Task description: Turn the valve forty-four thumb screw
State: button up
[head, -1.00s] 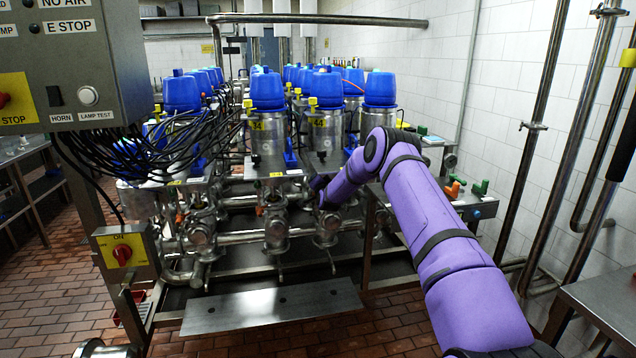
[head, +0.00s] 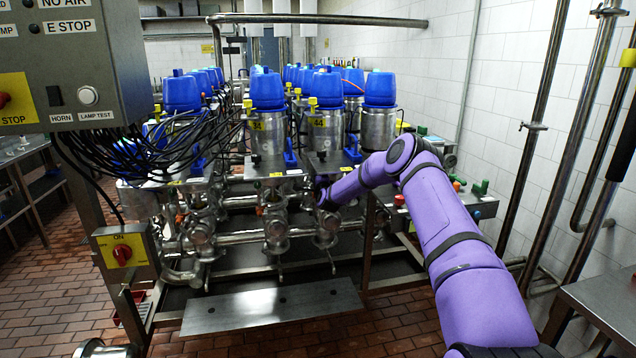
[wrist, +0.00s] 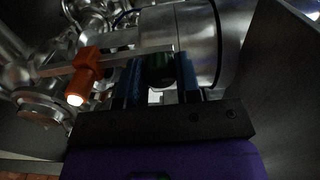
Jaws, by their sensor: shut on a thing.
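The valve forty-four (head: 323,130) has a blue cap, a steel body and a yellow 44 label, and stands in the front row in the head view. My gripper is at the pipework below it, mostly hidden behind my purple forearm in that view. In the wrist view my gripper (wrist: 159,82) has its two blue-grey fingers on either side of a dark green rounded piece, the thumb screw (wrist: 159,70), and is shut on it. The thumb screw lies in front of a shiny steel cylinder. Its far side is hidden.
An orange handle (wrist: 87,72) with a pale tip is close left of the fingers in the wrist view. The neighbouring valve (head: 267,130) stands left in the head view. A box with coloured knobs (head: 470,203) lies right, beside my forearm.

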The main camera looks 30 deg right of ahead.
jog(key=shift+f, duration=0.1)
dwell(0.5)
jog(key=o, duration=0.9)
jog(key=shift+o, duration=0.2)
jog(key=v, duration=1)
jog(key=shift+s, duration=0.4)
jog(key=shift+a, duration=0.1)
